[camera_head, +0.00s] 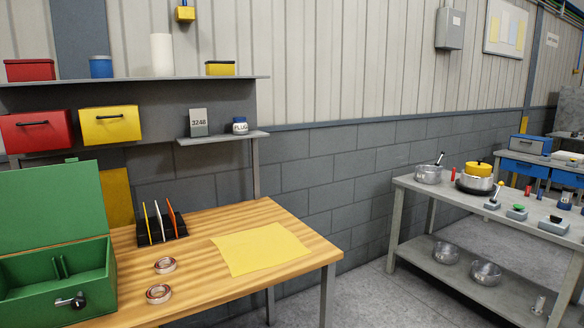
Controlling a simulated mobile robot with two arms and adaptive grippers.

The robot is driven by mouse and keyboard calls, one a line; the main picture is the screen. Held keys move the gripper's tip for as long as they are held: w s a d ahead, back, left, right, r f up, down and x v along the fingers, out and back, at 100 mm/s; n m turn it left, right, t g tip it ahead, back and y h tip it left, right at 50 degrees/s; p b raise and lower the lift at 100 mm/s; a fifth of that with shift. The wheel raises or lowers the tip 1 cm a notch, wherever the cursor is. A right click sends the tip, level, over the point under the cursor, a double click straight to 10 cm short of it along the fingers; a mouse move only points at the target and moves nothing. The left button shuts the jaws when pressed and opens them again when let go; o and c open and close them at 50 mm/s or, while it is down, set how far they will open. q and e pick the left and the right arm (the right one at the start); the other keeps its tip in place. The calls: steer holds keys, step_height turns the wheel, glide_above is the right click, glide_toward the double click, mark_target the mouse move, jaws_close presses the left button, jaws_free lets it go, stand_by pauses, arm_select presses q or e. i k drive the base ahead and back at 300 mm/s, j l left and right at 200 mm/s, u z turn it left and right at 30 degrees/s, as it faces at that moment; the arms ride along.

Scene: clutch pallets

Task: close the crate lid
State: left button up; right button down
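A green crate (58,295) stands on the left end of the wooden workbench, cut off by the left picture edge. Its lid (52,207) is raised upright at the back, so the crate is open. The crate's inside shows a low green divider and looks otherwise empty where visible. A dark latch with a round knob (75,301) sits on its front. Neither of my grippers shows in the head view.
On the wooden bench (205,283) lie two tape rolls (162,279), a dark rack (160,230) with upright coloured pieces, and a yellow sheet (260,248). A shelf with red and yellow bins (109,125) stands behind. A metal table (420,187) with pots is at right.

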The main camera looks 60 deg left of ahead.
mark_target(43, 207)
steer(key=i+u, duration=0.1)
steer(key=u, duration=0.85)
steer(key=i+l+u, duration=0.15)
steer(key=u, duration=0.75)
steer(key=i+l, duration=0.05)
steer(key=l, duration=0.05)
